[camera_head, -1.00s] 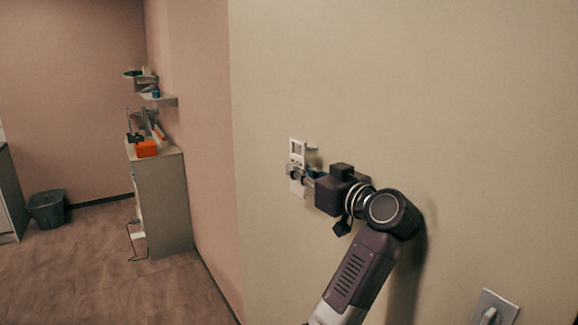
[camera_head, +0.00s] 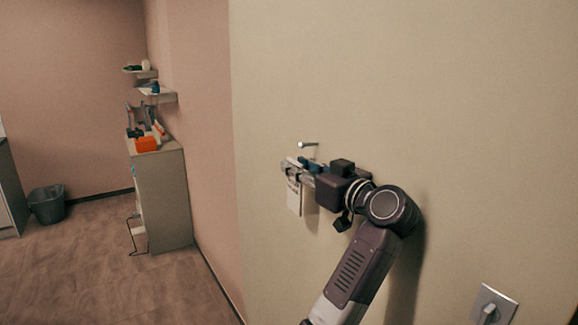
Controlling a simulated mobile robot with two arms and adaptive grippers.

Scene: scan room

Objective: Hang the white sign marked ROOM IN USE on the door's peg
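The peg (camera_head: 309,144) sticks out of the door (camera_head: 420,110) just above the fingers. The sign's visible top is below the peg, and I see no part of it on the peg.
A switch plate or handle (camera_head: 494,306) is at the lower right. To the left stand a cabinet (camera_head: 162,200) with an orange box (camera_head: 146,144) on it, wall shelves (camera_head: 158,97) and a dark bin (camera_head: 46,205). The floor (camera_head: 95,270) at left is clear.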

